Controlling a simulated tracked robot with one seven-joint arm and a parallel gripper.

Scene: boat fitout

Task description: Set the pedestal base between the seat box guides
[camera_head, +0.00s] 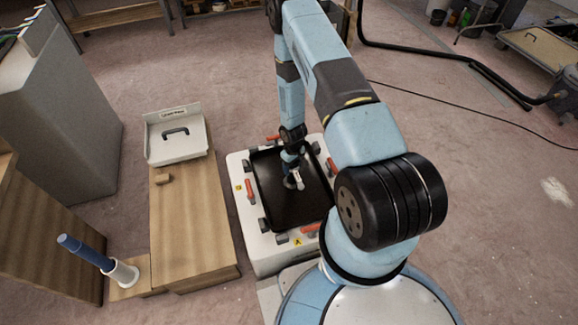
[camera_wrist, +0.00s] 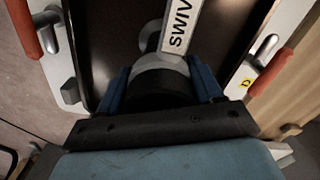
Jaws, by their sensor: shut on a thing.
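My gripper (camera_wrist: 160,88) has its blue fingers on either side of a round black-and-grey part (camera_wrist: 160,63) in the wrist view. A white strip on it (camera_wrist: 180,32) reads "SWIV"; the rest is out of frame. I cannot tell whether this part is the pedestal base. In the head view my gripper (camera_head: 291,170) is over a black-floored tray (camera_head: 268,185), with a small pale piece at its tip. Whether that piece touches the floor cannot be told. I cannot make out the seat box guides with certainty.
The tray's white rim (camera_head: 240,215) carries red handles and grey blocks. A blue tube with a white collar (camera_head: 122,273) leans nearby. Grey cabinet (camera_head: 75,125) stands far left.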

